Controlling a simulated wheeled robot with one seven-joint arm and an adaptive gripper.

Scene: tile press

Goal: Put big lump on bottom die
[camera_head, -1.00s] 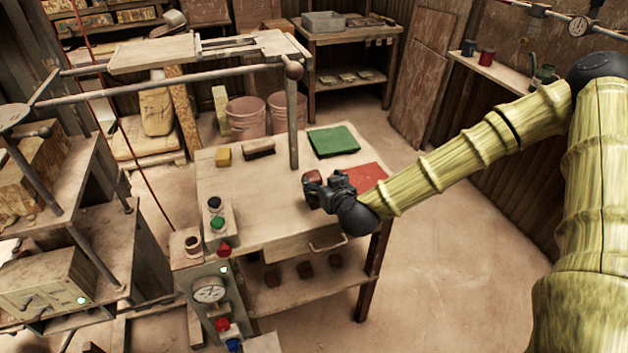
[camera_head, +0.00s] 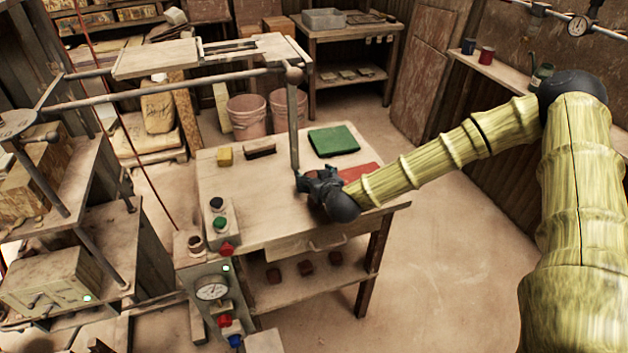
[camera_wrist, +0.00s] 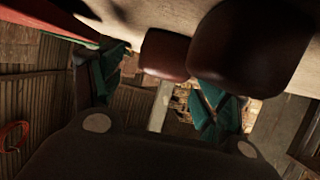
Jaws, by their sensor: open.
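My gripper (camera_head: 308,181) is open, low over the right part of the wooden table. In the wrist view its two teal fingers (camera_wrist: 158,82) are spread. Two smooth dark brown lumps show there. One lump (camera_wrist: 164,55) appears between the fingers; the other lump (camera_wrist: 245,45) looks larger and nearer, and overlaps the right finger in the picture. I cannot tell which one is truly bigger. No lump shows on the tabletop in the head view, where my gripper covers that spot. I cannot make out the bottom die for certain.
The table (camera_head: 262,215) holds a green mat (camera_head: 333,141), a red mat (camera_head: 362,173), a yellow block (camera_head: 225,156) and a dark brush (camera_head: 260,151). A post (camera_head: 293,120) rises close to my gripper. Brown lumps (camera_head: 305,268) lie on the shelf below. A control panel (camera_head: 213,290) stands front left.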

